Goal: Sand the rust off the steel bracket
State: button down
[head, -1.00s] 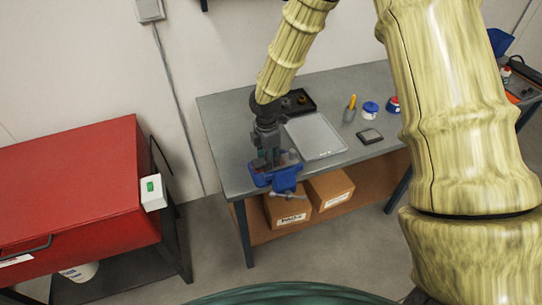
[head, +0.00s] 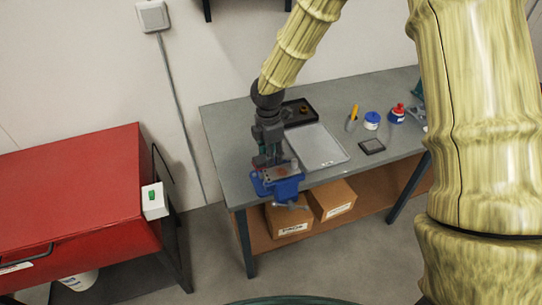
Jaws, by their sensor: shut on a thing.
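A blue vise (head: 286,187) is fixed at the front left edge of the grey workbench (head: 226,135). A flat grey piece with rusty reddish patches, seemingly the steel bracket (head: 282,173), lies at the top of the vise. My gripper (head: 267,160) points down at the left part of the bracket, from just behind it. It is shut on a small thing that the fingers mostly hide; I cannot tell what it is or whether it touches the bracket.
A grey tray (head: 318,148) lies right of my gripper, with a black tray (head: 299,111) behind it. A dark flat block (head: 372,146), a yellow-handled tool (head: 353,114), a blue-lidded jar (head: 371,120) and a red-topped container (head: 397,113) stand farther right. A red cabinet (head: 75,190) is at left.

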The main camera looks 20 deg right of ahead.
jog(key=shift+r, duration=1.45)
